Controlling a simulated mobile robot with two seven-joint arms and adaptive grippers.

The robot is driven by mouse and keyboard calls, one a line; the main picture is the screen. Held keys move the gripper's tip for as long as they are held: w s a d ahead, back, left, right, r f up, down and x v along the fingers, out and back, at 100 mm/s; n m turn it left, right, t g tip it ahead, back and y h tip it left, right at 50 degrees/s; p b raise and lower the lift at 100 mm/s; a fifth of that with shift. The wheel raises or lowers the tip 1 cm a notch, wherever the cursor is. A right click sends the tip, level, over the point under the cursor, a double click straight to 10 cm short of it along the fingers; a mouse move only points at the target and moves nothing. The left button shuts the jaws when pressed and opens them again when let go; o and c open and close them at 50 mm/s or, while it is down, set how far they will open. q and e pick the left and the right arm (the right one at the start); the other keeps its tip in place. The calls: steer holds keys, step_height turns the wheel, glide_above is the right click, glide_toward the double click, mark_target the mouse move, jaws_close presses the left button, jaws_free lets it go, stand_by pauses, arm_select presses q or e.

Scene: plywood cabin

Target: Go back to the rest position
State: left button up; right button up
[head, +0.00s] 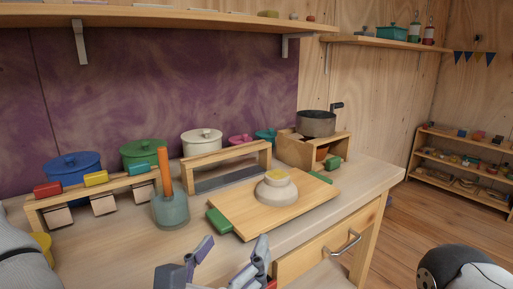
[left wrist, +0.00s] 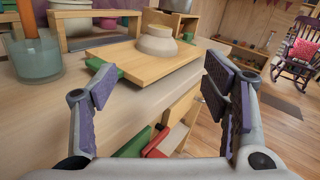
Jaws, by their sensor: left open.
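My left gripper (head: 215,262) is at the bottom of the head view, in front of the table's front edge. In the left wrist view its two purple-padded fingers (left wrist: 160,95) stand wide apart with nothing between them. Beyond them a wooden board (head: 240,216) with green ends lies on the table (head: 120,262). A pale round stacked piece (head: 277,190) sits on the board, apart from the gripper. My right gripper does not show; a dark and white rounded part at the lower right of the head view seems to be mine.
A glass jar (head: 171,211) with an orange stick stands left of the board. Coloured pots, including a blue one (head: 72,168), line the back. A drawer (head: 315,250) with a metal handle is at the front.

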arm_select(q)
steer(key=s+f+m+g+p, duration=0.1)
steer(key=s+f+m+g, duration=0.55)
steer(key=f+m, duration=0.4)
steer(key=s+f+m+g, duration=0.5)
steer(key=s+f+m, duration=0.3)
steer(key=f, duration=0.6)
steer(key=s+a+f+m+g+y, duration=0.2)
steer(key=s+a+f+m+g, duration=0.1)
steer(key=s+a+m, duration=0.4)
steer(key=s+a+f+m+g+y+p, duration=0.1)
steer(key=s+a+f+m+g+y, duration=0.2)
steer(key=s+a+m, duration=0.5)
steer(key=s+a+f+g, duration=0.1)
steer(key=s+a+g, duration=0.1)
steer(key=s, duration=0.3)
steer(key=shift+a+f+y, duration=0.2)
steer(key=shift+a+y, duration=0.1)
steer(key=shift+a, duration=0.35)
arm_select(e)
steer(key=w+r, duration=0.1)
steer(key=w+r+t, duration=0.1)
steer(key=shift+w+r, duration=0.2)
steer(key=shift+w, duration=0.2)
